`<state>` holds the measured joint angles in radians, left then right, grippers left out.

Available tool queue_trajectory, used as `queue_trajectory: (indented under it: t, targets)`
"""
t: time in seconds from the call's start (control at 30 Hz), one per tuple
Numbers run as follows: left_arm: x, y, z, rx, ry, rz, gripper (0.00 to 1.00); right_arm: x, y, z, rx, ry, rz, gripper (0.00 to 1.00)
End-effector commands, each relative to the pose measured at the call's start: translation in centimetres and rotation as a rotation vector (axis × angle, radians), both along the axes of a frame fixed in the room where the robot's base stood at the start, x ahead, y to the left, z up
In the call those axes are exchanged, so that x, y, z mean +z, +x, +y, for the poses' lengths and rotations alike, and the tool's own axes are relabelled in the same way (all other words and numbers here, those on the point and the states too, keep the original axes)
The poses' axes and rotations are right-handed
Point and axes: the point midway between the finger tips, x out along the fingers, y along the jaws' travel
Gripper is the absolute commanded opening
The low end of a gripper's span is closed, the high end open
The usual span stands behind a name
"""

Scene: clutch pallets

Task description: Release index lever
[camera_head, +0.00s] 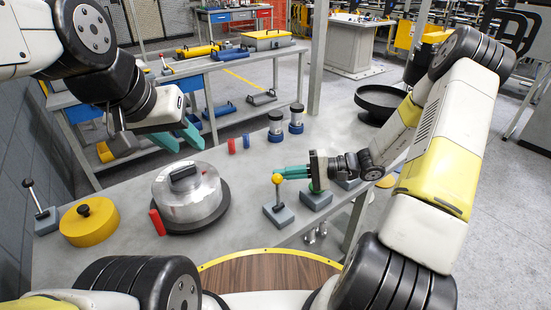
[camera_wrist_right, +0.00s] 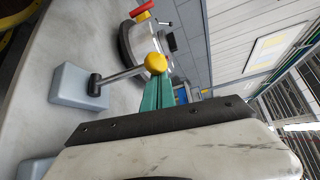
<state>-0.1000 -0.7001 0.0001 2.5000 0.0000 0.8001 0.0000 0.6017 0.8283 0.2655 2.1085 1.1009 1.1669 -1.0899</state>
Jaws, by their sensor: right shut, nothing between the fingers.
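A lever with a yellow ball knob (camera_head: 277,179) stands on a grey block (camera_head: 278,215) near the front of the table; its rod looks nearly upright. My right gripper (camera_head: 284,172) has its teal fingers shut and empty, with the tips right beside the knob. The right wrist view shows the knob (camera_wrist_right: 156,63) just beyond the fingertips (camera_wrist_right: 160,80); I cannot tell whether they touch. My left gripper (camera_head: 178,140) is open and empty above the table's far left part. Another lever with a black knob (camera_head: 28,183) leans at the left end. Which is the index lever is not marked.
A silver lidded housing (camera_head: 187,192) on a black disc with a red handle (camera_head: 157,222) stands mid-table. A yellow disc (camera_head: 89,222) lies left of it. Another grey block (camera_head: 316,200) sits under my right gripper. Dark cylinders (camera_head: 276,126) and a black tray (camera_head: 381,100) stand at the back.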

Motion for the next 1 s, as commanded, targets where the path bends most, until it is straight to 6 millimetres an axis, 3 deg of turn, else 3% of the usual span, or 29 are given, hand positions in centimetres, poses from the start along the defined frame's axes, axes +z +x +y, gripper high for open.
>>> queue_trajectory:
  t: [0.6, 1.0]
  targets:
    - [0.0, 0.0, 0.0, 0.000, 0.000, 0.000, 0.36, -0.7, -4.7, -3.1, -0.003, 0.301, -0.446, 0.00]
    - [0.0, 0.0, 0.0, 0.000, 0.000, 0.000, 0.36, -1.4, -5.9, -4.0, 0.000, 0.388, -0.579, 0.00]
